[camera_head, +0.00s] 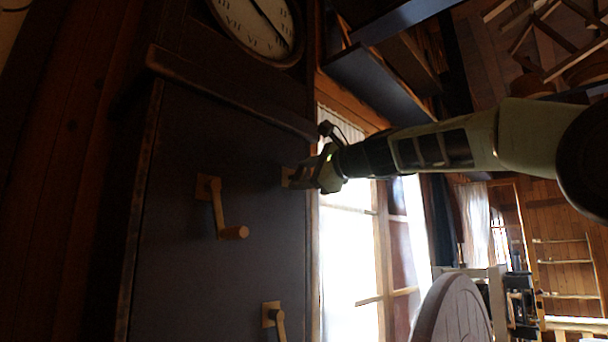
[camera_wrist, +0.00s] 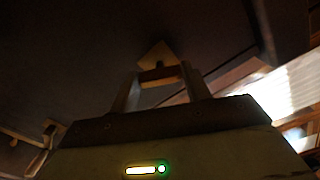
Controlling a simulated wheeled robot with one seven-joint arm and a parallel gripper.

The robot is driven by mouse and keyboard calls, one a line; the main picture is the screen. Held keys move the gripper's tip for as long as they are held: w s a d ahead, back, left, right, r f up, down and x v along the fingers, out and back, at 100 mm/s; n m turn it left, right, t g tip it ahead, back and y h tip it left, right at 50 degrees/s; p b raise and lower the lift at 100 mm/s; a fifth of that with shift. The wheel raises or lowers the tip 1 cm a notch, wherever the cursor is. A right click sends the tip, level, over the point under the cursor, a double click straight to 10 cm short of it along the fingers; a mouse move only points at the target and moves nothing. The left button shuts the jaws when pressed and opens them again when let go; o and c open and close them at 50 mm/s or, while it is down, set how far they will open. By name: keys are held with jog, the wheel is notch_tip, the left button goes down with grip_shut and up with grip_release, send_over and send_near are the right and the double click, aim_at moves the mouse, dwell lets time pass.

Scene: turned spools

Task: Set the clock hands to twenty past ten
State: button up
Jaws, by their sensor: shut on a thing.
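The clock face (camera_head: 262,18), white with Roman numerals, is cut off by the top edge of the head view. A dark hand (camera_head: 270,22) slopes down to the lower right; I cannot tell both hands' exact readings. The dark case below carries wooden cranks: one at left (camera_head: 219,212), one low (camera_head: 277,320) and one at the right edge, whose square plate (camera_head: 288,177) shows. My gripper (camera_head: 308,177) is at the right crank. In the wrist view, my gripper (camera_wrist: 161,80) is shut on this crank's wooden handle (camera_wrist: 160,73), in front of its plate (camera_wrist: 155,52).
A bright window (camera_head: 350,250) stands right of the case. A dark shelf (camera_head: 385,85) hangs above my arm. A round-topped wooden piece (camera_head: 452,310) stands at lower right. Another crank (camera_wrist: 48,130) shows at the left of the wrist view.

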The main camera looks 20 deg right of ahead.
jog(key=shift+f, duration=0.1)
jog(key=o, duration=1)
jog(key=b+v, duration=0.8)
jog(key=v, duration=0.9)
jog(key=shift+d, duration=0.15)
jog(key=shift+s, duration=0.15)
